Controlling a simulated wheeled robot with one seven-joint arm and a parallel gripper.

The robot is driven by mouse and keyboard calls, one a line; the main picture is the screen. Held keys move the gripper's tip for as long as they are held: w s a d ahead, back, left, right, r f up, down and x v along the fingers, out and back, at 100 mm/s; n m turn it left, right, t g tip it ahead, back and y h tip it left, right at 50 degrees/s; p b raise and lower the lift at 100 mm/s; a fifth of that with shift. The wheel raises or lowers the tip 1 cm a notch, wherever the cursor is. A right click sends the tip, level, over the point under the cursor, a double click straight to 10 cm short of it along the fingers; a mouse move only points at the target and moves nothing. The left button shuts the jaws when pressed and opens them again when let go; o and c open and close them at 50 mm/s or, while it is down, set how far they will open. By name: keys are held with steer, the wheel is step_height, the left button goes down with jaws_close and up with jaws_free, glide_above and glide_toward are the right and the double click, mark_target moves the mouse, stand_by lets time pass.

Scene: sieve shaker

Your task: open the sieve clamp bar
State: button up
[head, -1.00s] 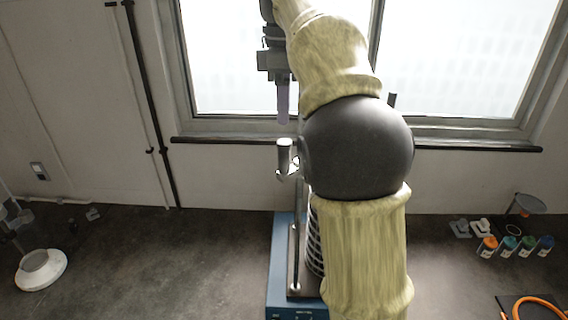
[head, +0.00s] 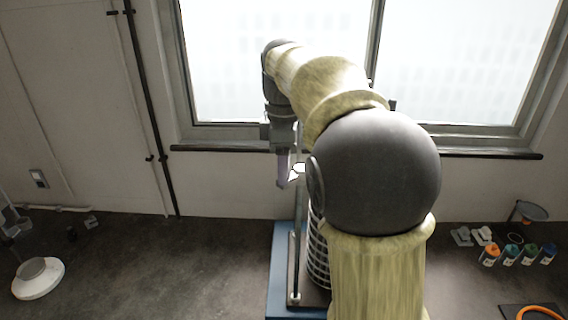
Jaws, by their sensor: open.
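The sieve shaker has a blue base (head: 281,268) and a stack of round sieves (head: 318,255), mostly hidden behind my arm. A thin upright rod (head: 295,270) stands at the left of the stack. The clamp bar is largely hidden by my arm and gripper; only a small bright metal part (head: 299,169) shows near the top of the rod. My gripper (head: 283,184) points down beside this part, just left of it. It is open and appears empty. Whether it touches the bar cannot be told.
Several small bottles (head: 511,255) with coloured caps stand at the right, with an orange tube (head: 540,309) in front. A white round device (head: 38,278) stands at the far left. The bench left of the shaker is mostly clear. A window sill runs behind.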

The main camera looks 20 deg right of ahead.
steer(key=shift+f, duration=0.15)
jaws_close()
